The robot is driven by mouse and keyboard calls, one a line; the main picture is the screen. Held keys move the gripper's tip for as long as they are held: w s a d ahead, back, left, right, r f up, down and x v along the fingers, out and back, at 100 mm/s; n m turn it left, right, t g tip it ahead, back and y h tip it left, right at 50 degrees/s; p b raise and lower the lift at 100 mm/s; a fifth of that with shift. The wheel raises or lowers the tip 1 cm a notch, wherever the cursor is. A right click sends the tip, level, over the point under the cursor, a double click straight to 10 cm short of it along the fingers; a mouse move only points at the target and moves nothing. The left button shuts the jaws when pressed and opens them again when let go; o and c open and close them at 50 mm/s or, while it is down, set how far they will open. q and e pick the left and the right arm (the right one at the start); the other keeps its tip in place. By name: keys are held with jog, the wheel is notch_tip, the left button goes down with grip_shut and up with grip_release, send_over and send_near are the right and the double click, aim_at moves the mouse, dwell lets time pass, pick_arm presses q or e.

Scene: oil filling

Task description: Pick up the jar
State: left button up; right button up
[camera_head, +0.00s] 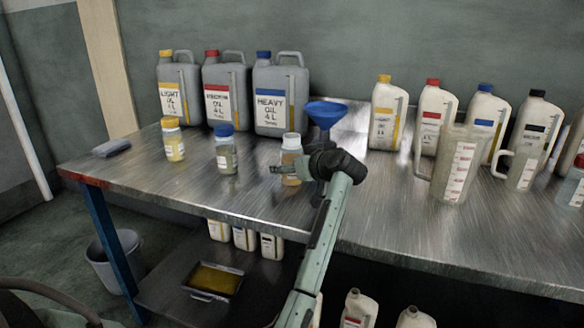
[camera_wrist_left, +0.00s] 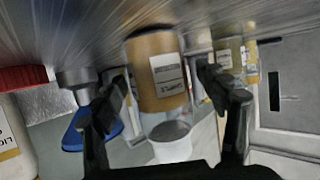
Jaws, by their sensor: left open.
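A jar with a white lid and amber contents (camera_head: 292,156) stands on the metal bench, left of the blue funnel. In the left wrist view, which is turned upside down, the jar (camera_wrist_left: 158,85) shows large with its label facing the camera. My left gripper (camera_head: 288,169) is open, with its fingers around the jar's body. In the wrist view, the jar is between the two fingers (camera_wrist_left: 163,78), and no firm contact is visible. Part of the jar is hidden by the gripper in the head view. My right gripper is not in view.
The blue funnel (camera_head: 326,113) stands close to the gripper on the right. A blue-capped jar (camera_head: 225,150) and a yellow-capped jar (camera_head: 172,140) stand to the left. Grey canisters (camera_head: 283,97) line the back, and measuring jugs (camera_head: 456,165) stand at right. The bench front (camera_head: 160,200) is clear.

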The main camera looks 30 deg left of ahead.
aim_at(296, 148)
pick_arm(q)
jog(key=c, duration=1.4)
jog(key=shift+r, duration=0.2)
jog(key=shift+r, duration=2)
jog(key=s+a+r, duration=0.6)
jog(key=s, duration=0.3)
jog(key=shift+a+r, duration=0.3)
jog(key=shift+a, duration=0.1)
